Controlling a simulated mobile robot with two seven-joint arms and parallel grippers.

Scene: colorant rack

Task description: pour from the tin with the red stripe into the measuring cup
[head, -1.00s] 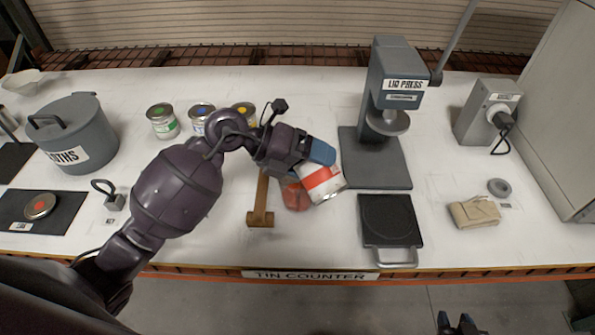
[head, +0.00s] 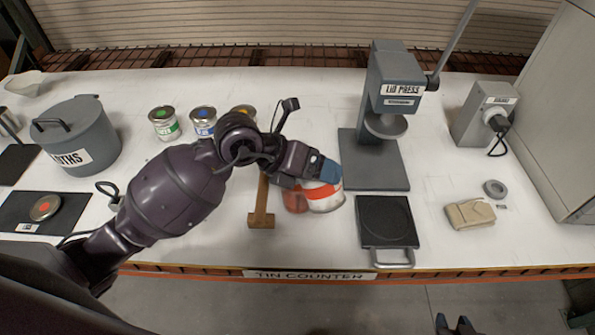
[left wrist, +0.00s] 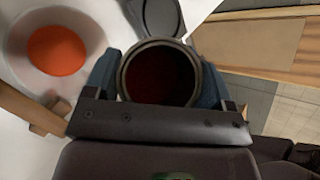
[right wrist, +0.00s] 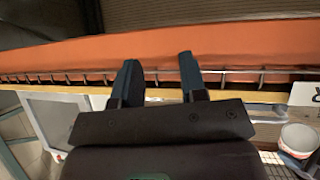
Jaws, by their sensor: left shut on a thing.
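The tin with the red stripe (head: 325,201) is held in my left gripper (head: 328,172), whose fingers are shut on its sides. It looks near upright in the head view. The left wrist view shows its open mouth (left wrist: 158,78), with a dark red inside. The measuring cup (head: 294,202) stands on the counter just left of the tin, partly hidden by the tin and gripper. In the left wrist view, orange-red paint (left wrist: 56,50) shows in the cup. My right gripper (right wrist: 157,75) is open and empty, off the counter's front edge.
A wooden mallet (head: 261,217) lies left of the cup. A dark scale-like plate (head: 387,222) and the lid press (head: 374,160) stand to the right. Green, blue and yellow tins (head: 164,123) stand behind my left arm. A red-dotted lid (head: 45,207) lies on a dark mat.

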